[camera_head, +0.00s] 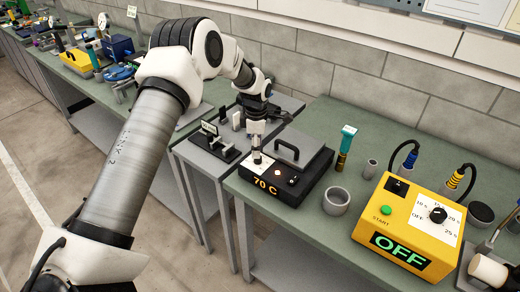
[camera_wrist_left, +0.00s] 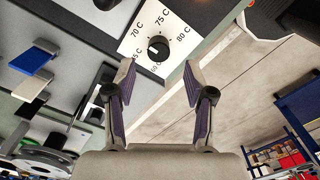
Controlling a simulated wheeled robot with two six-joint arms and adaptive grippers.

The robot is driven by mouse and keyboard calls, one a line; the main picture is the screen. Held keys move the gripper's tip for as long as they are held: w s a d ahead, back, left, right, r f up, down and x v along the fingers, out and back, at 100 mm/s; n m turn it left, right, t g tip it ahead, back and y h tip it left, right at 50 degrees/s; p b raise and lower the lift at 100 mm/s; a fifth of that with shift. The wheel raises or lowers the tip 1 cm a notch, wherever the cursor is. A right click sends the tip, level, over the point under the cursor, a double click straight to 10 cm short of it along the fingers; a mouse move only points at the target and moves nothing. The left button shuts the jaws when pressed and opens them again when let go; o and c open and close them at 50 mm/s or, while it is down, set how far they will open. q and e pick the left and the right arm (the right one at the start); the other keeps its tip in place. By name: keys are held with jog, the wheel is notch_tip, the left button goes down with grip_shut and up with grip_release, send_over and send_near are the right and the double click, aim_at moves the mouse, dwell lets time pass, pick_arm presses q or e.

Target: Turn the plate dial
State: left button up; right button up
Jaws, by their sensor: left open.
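The black hot plate (camera_head: 290,180) stands at the left end of the green bench, with an orange display (camera_head: 266,186) reading 70 C. Its dial is a black knob (camera_wrist_left: 158,47) on a white scale plate (camera_wrist_left: 135,37) with marks including 70 C, 75 C and 80 C. My left gripper (camera_head: 257,143) points down over the scale plate and partly hides the dial in the head view. In the left wrist view the gripper (camera_wrist_left: 159,72) is open, its fingertips apart, with the knob just beyond the gap. The fingers hold nothing. My right gripper is not in view.
A yellow box (camera_head: 395,240) with a green START button and an OFF display stands to the right. A grey ring (camera_head: 336,201) and a teal-topped tool (camera_head: 346,143) stand between.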

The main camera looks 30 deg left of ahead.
pick_arm(q)
jog(key=shift+s+f+p, duration=0.25)
jog(key=shift+s+f, duration=0.1)
jog(key=shift+f, duration=0.25)
jog(key=shift+s+f+p, duration=0.2)
jog(key=shift+s+f, duration=0.15)
jog(key=shift+f, duration=0.2)
jog(key=shift+w+f, duration=1)
jog(key=shift+f, duration=0.25)
jog(key=shift+w+f, duration=0.2)
jog(key=shift+w, duration=0.05)
jog(key=shift+s+r, duration=0.1)
jog(key=shift+r, duration=0.05)
jog(key=shift+c, duration=0.4)
jog(key=shift+s+r, duration=0.35)
jog(key=shift+s, duration=0.15)
grip_shut()
jog(key=shift+f, duration=0.15)
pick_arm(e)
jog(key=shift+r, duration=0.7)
